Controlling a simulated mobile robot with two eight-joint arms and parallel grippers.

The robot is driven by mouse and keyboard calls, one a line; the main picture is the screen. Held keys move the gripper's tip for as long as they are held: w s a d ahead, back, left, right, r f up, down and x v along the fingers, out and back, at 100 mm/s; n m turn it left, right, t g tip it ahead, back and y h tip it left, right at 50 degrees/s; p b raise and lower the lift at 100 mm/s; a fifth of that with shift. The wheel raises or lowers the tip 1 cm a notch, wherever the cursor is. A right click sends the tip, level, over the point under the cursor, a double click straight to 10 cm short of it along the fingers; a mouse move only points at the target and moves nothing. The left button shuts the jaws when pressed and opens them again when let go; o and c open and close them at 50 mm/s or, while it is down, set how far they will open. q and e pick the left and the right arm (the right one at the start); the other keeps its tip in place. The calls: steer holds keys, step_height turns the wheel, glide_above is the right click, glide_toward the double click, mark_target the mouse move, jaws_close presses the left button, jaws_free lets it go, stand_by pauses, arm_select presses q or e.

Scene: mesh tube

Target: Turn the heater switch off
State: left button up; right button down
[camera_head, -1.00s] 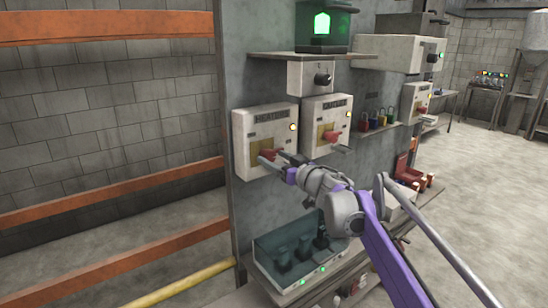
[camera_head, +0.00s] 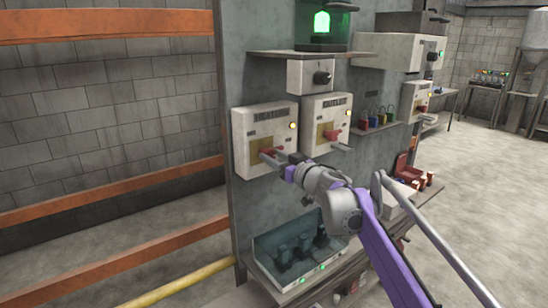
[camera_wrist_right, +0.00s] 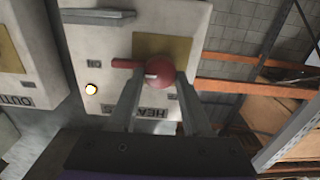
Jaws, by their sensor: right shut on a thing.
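The heater box (camera_head: 243,150) is a pale box with a yellowish plate, a lit amber lamp and a red switch handle (camera_head: 271,151), mounted on the grey panel. In the right wrist view the box (camera_wrist_right: 110,55) appears upside down, with part of its lettering visible. The red handle's round knob (camera_wrist_right: 160,72) is between my right fingertips there. My right gripper (camera_wrist_right: 158,85) is shut on this handle, and in the head view it (camera_head: 275,159) covers part of it. My left gripper is not in view.
A similar box (camera_head: 338,112) with its own red handle stands close to the right. Above are a small box with a black knob (camera_head: 322,78) and a glowing green lamp (camera_head: 322,22). A teal tray (camera_head: 262,250) sits below. Orange rails (camera_head: 110,192) run at the left.

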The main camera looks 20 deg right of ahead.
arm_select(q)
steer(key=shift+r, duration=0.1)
arm_select(e)
steer(key=shift+n, duration=0.3)
steer(key=n+p, duration=0.1)
steer(key=n, duration=0.2)
steer(key=shift+n, duration=0.3)
steer(key=n+p, duration=0.1)
steer(key=n, duration=0.3)
steer(key=shift+a+n, duration=0.15)
steer(key=shift+n, duration=0.15)
steer(key=n+p, duration=0.1)
steer(key=n, duration=0.3)
steer(key=shift+n, duration=0.3)
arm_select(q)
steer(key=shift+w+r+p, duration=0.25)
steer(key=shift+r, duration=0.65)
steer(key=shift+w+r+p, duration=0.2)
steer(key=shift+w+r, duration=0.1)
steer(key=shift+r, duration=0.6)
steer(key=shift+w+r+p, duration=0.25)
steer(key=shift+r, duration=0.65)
arm_select(e)
steer(key=shift+s+f+n, duration=0.1)
steer(key=shift+f+n, duration=0.05)
steer(key=shift+n, duration=2.05)
steer(key=shift+c, duration=1.7)
jaws_free()
